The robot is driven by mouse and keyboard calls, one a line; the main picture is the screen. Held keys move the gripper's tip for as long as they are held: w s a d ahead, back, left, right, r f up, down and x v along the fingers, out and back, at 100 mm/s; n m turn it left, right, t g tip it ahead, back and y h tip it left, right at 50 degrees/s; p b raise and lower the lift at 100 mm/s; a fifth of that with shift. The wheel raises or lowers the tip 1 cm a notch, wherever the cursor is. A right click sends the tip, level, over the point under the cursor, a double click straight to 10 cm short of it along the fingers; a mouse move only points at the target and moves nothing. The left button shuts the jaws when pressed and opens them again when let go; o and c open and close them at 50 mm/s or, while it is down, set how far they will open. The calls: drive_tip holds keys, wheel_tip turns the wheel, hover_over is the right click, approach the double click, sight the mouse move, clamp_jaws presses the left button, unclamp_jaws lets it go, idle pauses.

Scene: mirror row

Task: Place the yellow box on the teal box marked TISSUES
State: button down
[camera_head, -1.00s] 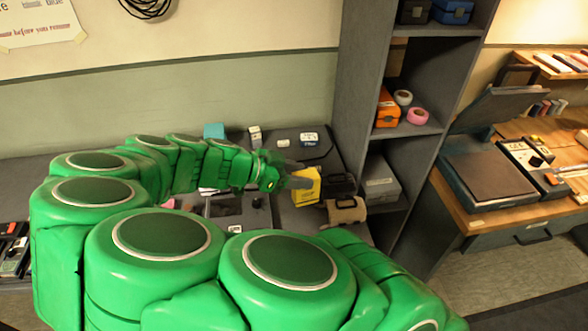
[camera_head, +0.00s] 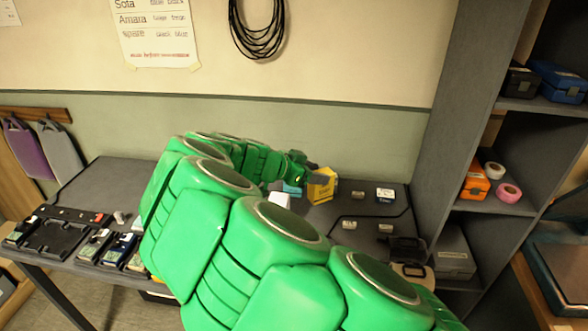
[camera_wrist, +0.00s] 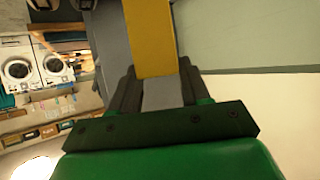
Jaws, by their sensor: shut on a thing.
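My gripper (camera_head: 306,181) is shut on the yellow box (camera_head: 323,187) and holds it at the far end of my arm, over the back part of the grey worktop. The yellow box also fills the top middle of the wrist view (camera_wrist: 150,38), between the gripper's fingers (camera_wrist: 155,85). A small teal patch, likely the teal box (camera_head: 292,190), shows just below and left of the gripper. My arm hides most of it, and its marking cannot be read. I cannot tell whether the yellow box touches anything beneath it.
A white object (camera_head: 279,199) is partly hidden beside the arm. Small labelled items, such as a white box (camera_head: 385,194), stand to the right on the worktop (camera_head: 340,215). A tall grey shelf (camera_head: 455,130) bounds the right side. Devices and trays (camera_head: 60,235) lie at left.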

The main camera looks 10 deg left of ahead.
drive_tip(key=w+a+r+n+t+y, duration=0.2)
drive_tip(key=w+a+r, duration=0.4)
drive_tip(key=w+r, duration=0.15)
drive_tip(key=w+a+f, duration=0.4)
drive_tip(key=w+f, duration=0.6)
drive_tip(key=w, duration=0.3)
drive_tip(key=shift+w+a, duration=0.2)
drive_tip(key=shift+w, duration=0.1)
idle(0.3)
drive_tip(key=shift+w+f, duration=0.15)
drive_tip(key=shift+f, duration=1.65)
